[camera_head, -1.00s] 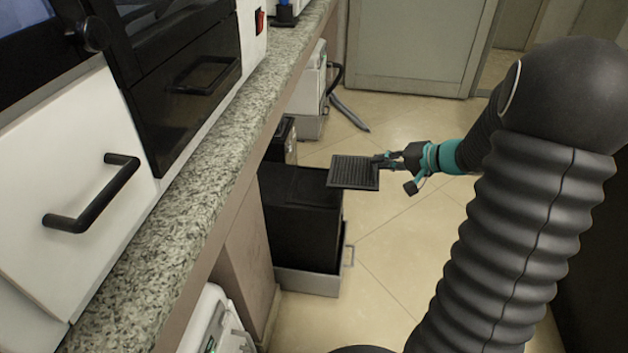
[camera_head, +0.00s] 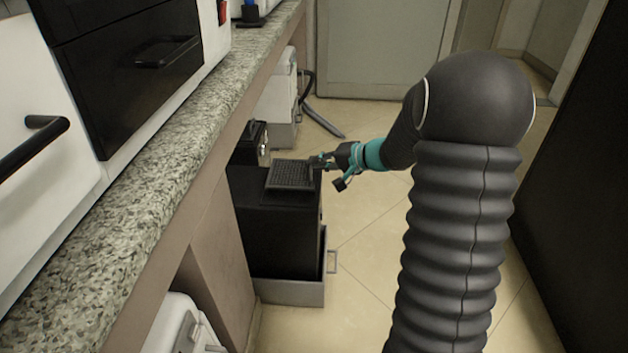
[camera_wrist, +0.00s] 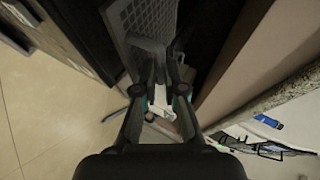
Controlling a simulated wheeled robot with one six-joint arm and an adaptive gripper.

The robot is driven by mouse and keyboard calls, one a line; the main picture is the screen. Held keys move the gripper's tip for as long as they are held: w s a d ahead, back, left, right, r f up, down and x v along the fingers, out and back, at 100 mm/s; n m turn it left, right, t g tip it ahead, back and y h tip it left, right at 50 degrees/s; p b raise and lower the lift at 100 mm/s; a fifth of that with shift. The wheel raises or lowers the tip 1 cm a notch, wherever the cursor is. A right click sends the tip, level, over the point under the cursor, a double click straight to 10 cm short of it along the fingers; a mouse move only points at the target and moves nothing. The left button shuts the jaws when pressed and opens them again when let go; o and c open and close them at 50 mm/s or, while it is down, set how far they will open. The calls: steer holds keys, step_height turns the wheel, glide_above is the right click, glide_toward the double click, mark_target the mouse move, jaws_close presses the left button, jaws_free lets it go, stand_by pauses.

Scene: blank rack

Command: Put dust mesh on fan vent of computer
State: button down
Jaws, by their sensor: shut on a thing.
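The dust mesh (camera_head: 290,175) is a dark square grid panel, seen in the head view over the top of the black computer tower (camera_head: 275,235). My gripper (camera_head: 322,162) is shut on the mesh's right edge, coming in from the right. In the wrist view the mesh (camera_wrist: 140,28) rises at a tilt from between the fingers of my gripper (camera_wrist: 158,88). I cannot tell whether the mesh touches the tower's top or hangs just above it. The fan vent cannot be made out; the mesh covers part of the tower's top.
The tower stands in a grey tray (camera_head: 290,292) on the tiled floor, beside a speckled countertop (camera_head: 150,175) on the left. A smaller black box (camera_head: 250,145) and a white machine (camera_head: 282,105) with a hose stand behind it. Open floor (camera_head: 365,260) lies to the right.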

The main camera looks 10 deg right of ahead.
mark_target(315, 174)
steer(key=shift+w+a+f, duration=0.2)
steer(key=shift+a+f, duration=0.1)
steer(key=shift+f, duration=0.05)
step_height(315, 174, down, 4)
steer(key=shift+r+b, duration=0.1)
steer(key=shift+b, duration=0.85)
steer(key=c, duration=1.3)
jaws_free()
steer(key=shift+o, duration=0.2)
